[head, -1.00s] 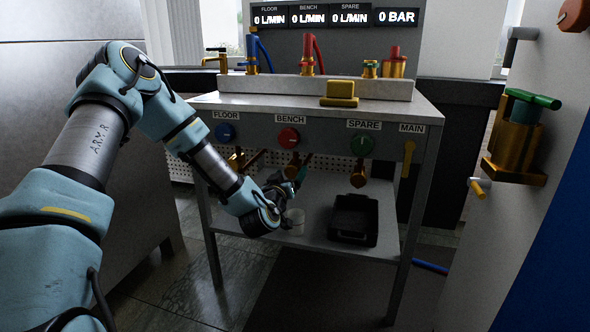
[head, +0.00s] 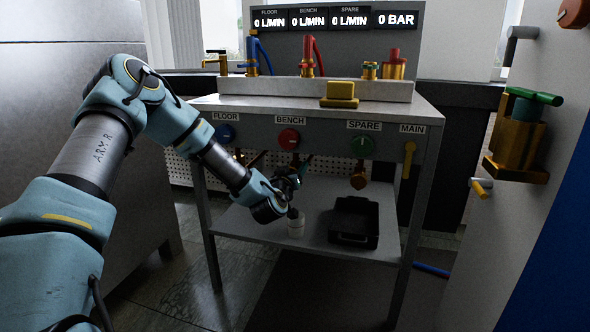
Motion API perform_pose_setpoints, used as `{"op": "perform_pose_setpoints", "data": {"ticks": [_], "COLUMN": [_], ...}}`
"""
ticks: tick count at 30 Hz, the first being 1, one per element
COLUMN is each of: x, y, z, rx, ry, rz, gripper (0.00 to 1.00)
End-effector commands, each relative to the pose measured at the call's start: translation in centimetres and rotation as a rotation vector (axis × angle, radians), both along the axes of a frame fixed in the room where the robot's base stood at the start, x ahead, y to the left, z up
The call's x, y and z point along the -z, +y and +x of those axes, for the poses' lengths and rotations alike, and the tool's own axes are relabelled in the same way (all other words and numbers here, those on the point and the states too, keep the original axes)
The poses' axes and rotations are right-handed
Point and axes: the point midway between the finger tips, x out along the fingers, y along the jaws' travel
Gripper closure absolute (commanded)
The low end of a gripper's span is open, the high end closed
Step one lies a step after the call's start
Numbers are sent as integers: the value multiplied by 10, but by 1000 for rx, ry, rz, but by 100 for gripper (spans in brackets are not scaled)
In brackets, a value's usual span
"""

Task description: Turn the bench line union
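The bench label (head: 290,121) is on the front panel of the metal stand, above a red round knob (head: 288,139). The bench line union under that knob is mostly hidden behind my gripper (head: 298,176). My gripper is small and dark here, just below the panel at the bench line, with its fingers pointing up and to the right. I cannot tell whether its fingers touch the union or how far apart they are.
The spare line's brass fitting (head: 359,180) hangs to the right. The yellow main lever (head: 408,160) is further right. The displays (head: 320,18) read zero.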

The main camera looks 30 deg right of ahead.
Motion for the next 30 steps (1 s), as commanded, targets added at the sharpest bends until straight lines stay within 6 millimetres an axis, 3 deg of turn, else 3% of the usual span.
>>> {"op": "perform_pose_setpoints", "data": {"ticks": [2, 15, 30], "x": [0, 0, 0], "y": [0, 0, -2], "z": [0, 0, -2], "rx": [0, 0, 3], "ry": [0, 0, -245], "rz": [0, 0, 263], "gripper": [52, 100, 100]}}
